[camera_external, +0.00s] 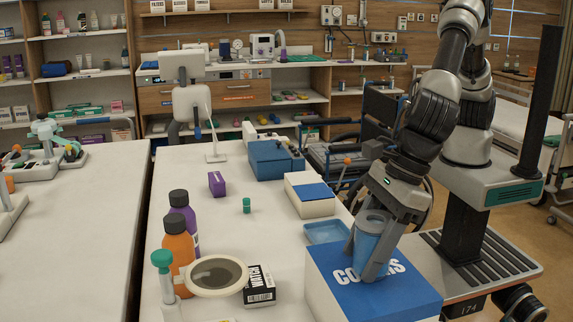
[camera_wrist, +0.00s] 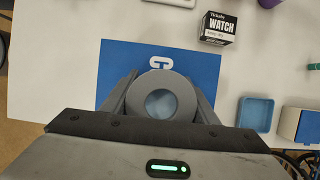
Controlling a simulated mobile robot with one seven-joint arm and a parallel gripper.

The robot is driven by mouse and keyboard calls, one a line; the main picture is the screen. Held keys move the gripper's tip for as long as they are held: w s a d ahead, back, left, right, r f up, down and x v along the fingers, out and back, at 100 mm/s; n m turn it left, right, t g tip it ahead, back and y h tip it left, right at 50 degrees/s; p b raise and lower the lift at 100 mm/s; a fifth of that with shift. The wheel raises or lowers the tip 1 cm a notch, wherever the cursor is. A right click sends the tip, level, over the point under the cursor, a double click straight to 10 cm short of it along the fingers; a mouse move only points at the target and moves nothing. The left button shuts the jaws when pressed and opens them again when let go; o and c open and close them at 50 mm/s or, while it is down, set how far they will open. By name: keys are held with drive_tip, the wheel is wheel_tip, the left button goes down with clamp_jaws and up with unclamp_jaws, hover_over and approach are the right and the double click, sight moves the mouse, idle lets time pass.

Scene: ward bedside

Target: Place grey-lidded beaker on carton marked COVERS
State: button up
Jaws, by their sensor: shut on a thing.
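The grey-lidded beaker (camera_external: 369,242) is blue with a grey ring-shaped lid, which faces the camera in the wrist view (camera_wrist: 143,95). My gripper (camera_external: 372,262) is shut on the beaker, with one finger on each side of it. The carton marked COVERS (camera_external: 400,294) is a white box with a blue top at the table's near right edge. The beaker is upright over the carton's blue top and hides part of the lettering. I cannot tell whether its base touches the top. In the wrist view the blue top (camera_wrist: 118,60) spreads around the beaker.
A WATCH box (camera_external: 259,286) and a round magnifier (camera_external: 216,275) stand left of the carton. A shallow blue tray (camera_external: 326,231) and a white box with a blue top (camera_external: 310,196) lie behind it. Orange (camera_external: 179,247) and purple bottles stand further left. The table's middle is mostly clear.

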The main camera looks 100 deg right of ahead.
drive_tip(key=shift+f, duration=0.1)
drive_tip(key=o, duration=1.3)
drive_tip(key=shift+s+r, duration=0.15)
drive_tip(key=shift+r, duration=0.4)
drive_tip(key=p+v, duration=0.1)
drive_tip(key=v, duration=1)
drive_tip(key=shift+r, duration=0.1)
